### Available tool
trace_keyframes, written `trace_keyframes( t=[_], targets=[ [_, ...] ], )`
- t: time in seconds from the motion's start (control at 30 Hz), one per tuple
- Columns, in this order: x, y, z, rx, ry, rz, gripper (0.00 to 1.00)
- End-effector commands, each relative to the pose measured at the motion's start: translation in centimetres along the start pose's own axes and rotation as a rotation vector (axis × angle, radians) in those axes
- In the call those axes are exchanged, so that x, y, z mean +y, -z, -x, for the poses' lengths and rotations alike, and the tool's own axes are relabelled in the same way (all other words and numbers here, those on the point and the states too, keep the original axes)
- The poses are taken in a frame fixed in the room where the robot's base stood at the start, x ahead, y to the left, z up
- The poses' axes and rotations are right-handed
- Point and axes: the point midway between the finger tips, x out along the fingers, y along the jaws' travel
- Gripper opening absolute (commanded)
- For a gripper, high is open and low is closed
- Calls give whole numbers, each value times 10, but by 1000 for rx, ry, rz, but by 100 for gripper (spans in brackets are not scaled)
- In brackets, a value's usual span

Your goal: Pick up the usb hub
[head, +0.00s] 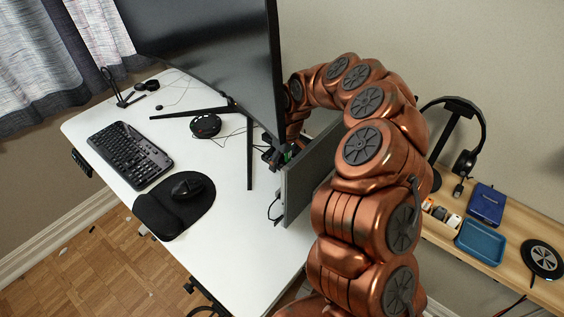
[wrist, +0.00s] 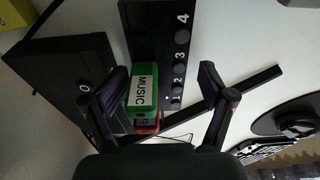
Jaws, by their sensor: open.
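The usb hub appears to be the long black bar with round buttons numbered 1 to 4 (wrist: 147,20) in the wrist view, lying on the white desk. A small blue light shows near its 1. My gripper (wrist: 163,72) is open, and its two fingers stand on either side of the hub's near end in the picture. Nothing is held. A green box marked MUSIC (wrist: 143,88) and a red one (wrist: 147,124) lie beside the hub, between the fingers. I cannot tell the height of the fingers above the hub. In the head view my gripper is mostly hidden behind the monitor and panel.
A black box (wrist: 68,68) is left of the fingers; a black stand leg (wrist: 250,88) runs at right. In the head view, the monitor (head: 220,50) and upright grey panel (head: 308,172) crowd my arm. The keyboard (head: 129,154) and mouse (head: 187,187) are farther left.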

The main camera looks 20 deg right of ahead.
Motion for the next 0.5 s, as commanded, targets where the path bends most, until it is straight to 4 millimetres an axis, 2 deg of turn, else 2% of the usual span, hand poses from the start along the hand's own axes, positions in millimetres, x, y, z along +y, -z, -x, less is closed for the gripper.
trace_keyframes(
  t=[0.13, 0.5],
  targets=[
    [0, 0, 0, -1, 0, 0, 79],
    [0, 0, 0, -1, 1, 0, 41]
  ],
)
